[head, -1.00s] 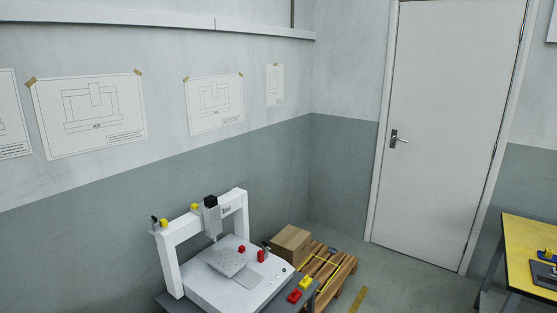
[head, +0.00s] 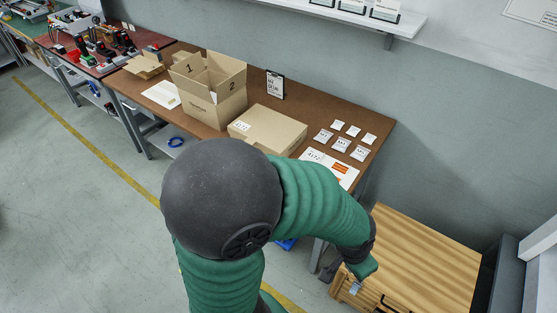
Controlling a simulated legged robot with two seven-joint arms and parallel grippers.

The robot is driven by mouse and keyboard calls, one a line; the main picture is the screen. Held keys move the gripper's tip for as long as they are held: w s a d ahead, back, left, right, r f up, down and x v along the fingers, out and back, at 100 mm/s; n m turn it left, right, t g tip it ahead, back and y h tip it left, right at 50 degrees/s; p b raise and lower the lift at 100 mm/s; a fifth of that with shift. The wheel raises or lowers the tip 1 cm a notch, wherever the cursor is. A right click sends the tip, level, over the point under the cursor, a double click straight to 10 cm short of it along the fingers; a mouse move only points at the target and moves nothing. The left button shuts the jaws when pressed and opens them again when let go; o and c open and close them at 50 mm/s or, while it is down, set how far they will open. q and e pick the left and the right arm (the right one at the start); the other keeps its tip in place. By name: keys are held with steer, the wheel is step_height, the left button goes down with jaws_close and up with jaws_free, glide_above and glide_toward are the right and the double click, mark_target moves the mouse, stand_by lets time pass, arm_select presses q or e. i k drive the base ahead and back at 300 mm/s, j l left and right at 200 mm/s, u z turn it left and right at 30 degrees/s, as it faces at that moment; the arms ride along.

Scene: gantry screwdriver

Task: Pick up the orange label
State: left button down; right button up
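Orange labels (head: 341,168) lie on a white sheet (head: 316,156) marked with large print, at the near right end of the brown table (head: 205,139). They are small here, and I cannot make out their print. My green arm with a large dark round joint rises from the bottom, left of centre, and bends over to the right. I take it as my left arm. Its gripper (head: 356,286) points down by the wooden crate, below and apart from the labels; its fingers are too small and partly hidden to read. My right gripper is out of view.
A closed carton (head: 268,128) and an open carton (head: 213,92) stand left of the sheet. Several small white packets (head: 341,145) lie behind it. A wooden crate (head: 428,252) stands right of the table. Grey floor (head: 95,180) is clear at left.

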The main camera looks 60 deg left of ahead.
mark_target(340, 168)
steer(key=u, duration=1.35)
